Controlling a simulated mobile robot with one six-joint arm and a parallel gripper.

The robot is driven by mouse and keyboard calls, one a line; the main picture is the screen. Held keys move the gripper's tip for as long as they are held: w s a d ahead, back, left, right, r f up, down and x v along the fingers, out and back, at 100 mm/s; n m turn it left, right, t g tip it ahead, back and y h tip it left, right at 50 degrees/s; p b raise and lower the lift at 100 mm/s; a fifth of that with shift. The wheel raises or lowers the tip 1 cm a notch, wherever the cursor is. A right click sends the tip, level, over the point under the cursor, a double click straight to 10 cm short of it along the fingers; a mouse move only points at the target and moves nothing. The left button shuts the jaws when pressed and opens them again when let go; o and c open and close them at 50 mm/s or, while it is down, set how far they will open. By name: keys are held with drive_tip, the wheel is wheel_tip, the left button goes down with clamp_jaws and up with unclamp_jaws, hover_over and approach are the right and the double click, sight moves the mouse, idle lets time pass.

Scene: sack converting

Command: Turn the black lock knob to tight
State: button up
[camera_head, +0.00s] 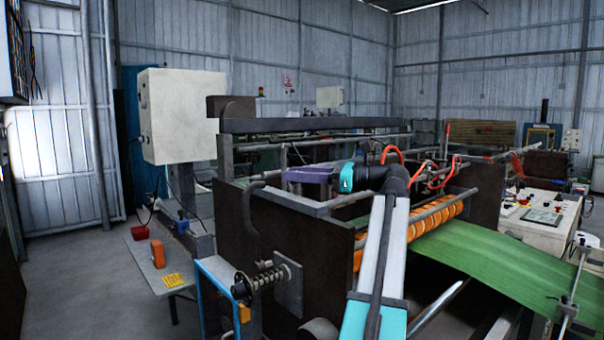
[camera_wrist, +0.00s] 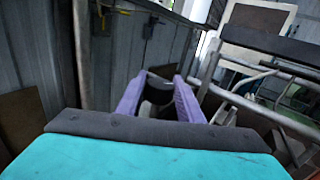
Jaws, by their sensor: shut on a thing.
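My gripper (camera_head: 290,174) has purple fingers and reaches left over the top of the dark machine frame in the head view. In the wrist view, my gripper (camera_wrist: 157,87) has its two fingers on either side of a round black knob (camera_wrist: 156,92) and is shut on it. The knob's top is dark and plain; no mark shows which way it is turned. In the head view the knob cannot be made out at the fingertips.
A long dark beam (camera_head: 310,124) runs behind my gripper. A spring-loaded shaft (camera_head: 265,279) sticks out of the machine's lower left side. Green sheet (camera_head: 500,265) runs over orange rollers (camera_head: 432,222) to the right. A pale control cabinet (camera_head: 183,115) stands at the left.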

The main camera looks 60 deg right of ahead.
drive_tip(key=shift+a+r+m+h+p, duration=0.1)
drive_tip(key=shift+a+m+h+p, duration=0.15)
drive_tip(key=shift+m+h+p, duration=0.6)
drive_tip(key=m+h+p, duration=0.1)
drive_tip(key=h+p, duration=0.2)
drive_tip(key=p, duration=0.1)
drive_tip(key=shift+t, duration=0.4)
drive_tip(key=m+h+p, duration=0.2)
drive_tip(key=h+p, duration=0.2)
drive_tip(key=m+g+h+p, duration=0.1)
drive_tip(key=m+h+p, duration=0.2)
drive_tip(key=h+p, duration=0.1)
drive_tip(key=shift+w+m+g, duration=0.1)
drive_tip(key=shift+m+g, duration=0.15)
drive_tip(key=shift+g, duration=0.05)
drive_tip(key=shift+d+m+g+h, duration=0.1)
drive_tip(key=shift+m+g+h, duration=0.2)
drive_tip(key=shift+h, duration=0.15)
drive_tip(key=m+h+b, duration=0.1)
drive_tip(key=b, duration=0.2)
drive_tip(key=shift+w+d+g, duration=0.1)
drive_tip(key=shift+d+g, duration=0.05)
drive_tip(key=shift+g, duration=0.25)
drive_tip(key=shift+m+g+h+b, duration=1.4)
drive_tip(key=shift+h+b, duration=0.4)
drive_tip(key=shift+b, duration=0.35)
drive_tip(key=shift+r+m+g+h+b, duration=0.2)
drive_tip(key=shift+m+g+h+b, duration=0.1)
drive_tip(key=shift+m+g+h, duration=0.15)
